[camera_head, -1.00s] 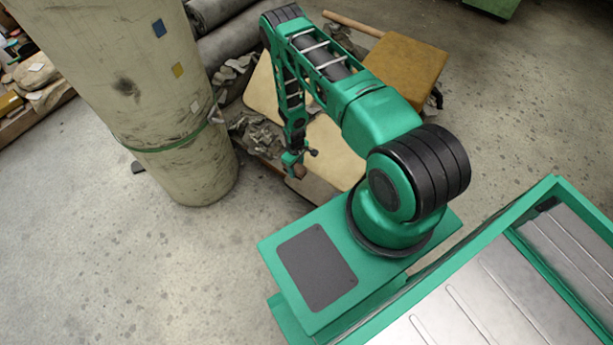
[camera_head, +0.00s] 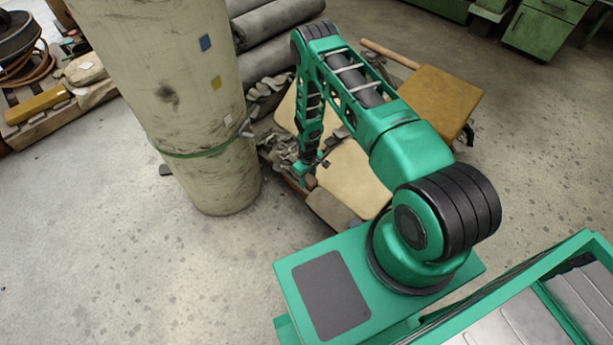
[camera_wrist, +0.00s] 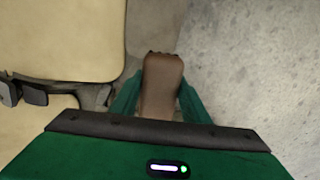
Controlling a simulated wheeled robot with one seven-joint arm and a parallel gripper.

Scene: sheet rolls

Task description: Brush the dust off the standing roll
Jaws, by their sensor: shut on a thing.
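The standing roll (camera_head: 205,110) is a tall beige cylinder at the left of the head view, upright on the floor. A dark smudge (camera_head: 167,95) marks its side, with blue and yellow patches and a green band (camera_head: 195,154) lower down. My gripper (camera_head: 304,172) is to the right of the roll, low and apart from it, pointing down. In the wrist view my gripper (camera_wrist: 160,97) is shut on a brown block-like piece (camera_wrist: 162,80) with a dark far edge, probably the brush. The brush is too small to make out clearly in the head view.
Grey rolls (camera_head: 280,32) lie behind the standing roll. Crumpled scraps and pale flat boards (camera_head: 352,172) lie below my arm. A tan board (camera_head: 435,98) is to the right. A pallet with bags (camera_head: 88,68) is at the far left. The floor in front is clear.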

